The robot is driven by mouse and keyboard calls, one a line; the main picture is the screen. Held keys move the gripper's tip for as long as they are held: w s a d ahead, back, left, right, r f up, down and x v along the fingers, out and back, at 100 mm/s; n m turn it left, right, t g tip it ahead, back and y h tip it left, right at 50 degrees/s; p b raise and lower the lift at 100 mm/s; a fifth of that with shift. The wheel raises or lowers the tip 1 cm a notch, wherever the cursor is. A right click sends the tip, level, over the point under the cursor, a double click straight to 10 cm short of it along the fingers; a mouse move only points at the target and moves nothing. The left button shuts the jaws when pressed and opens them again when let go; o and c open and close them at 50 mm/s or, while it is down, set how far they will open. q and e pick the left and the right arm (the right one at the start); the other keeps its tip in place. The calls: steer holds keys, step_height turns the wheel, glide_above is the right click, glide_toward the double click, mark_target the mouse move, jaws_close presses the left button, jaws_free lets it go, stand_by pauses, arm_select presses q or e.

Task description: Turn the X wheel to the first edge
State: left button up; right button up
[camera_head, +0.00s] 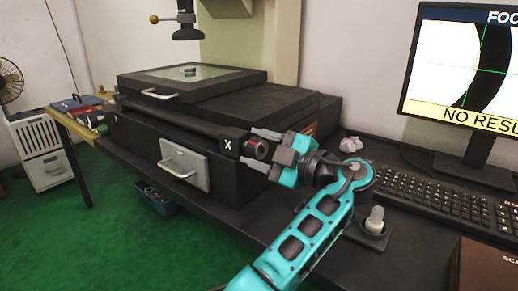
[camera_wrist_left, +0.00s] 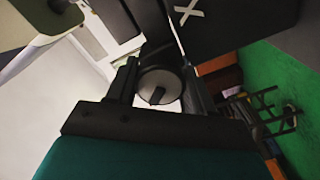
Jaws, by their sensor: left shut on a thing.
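The X wheel (camera_head: 258,149) is a dark round knob with a reddish face on the front of the machine's stage, beside a white X label (camera_head: 228,145). My left gripper (camera_head: 264,151) reaches it from the right, its fingers shut on the wheel. In the left wrist view, the wheel (camera_wrist_left: 160,88) is a round grey disc with a dark slot, between the two dark fingers (camera_wrist_left: 158,92). My right gripper is out of view.
The measuring machine (camera_head: 215,125) stands on the dark desk, with a glass plate (camera_head: 190,72) on top under a probe head (camera_head: 186,30).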

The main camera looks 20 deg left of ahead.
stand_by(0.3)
arm_select(q)
steer(key=o, duration=1)
steer(key=shift+o, duration=0.2)
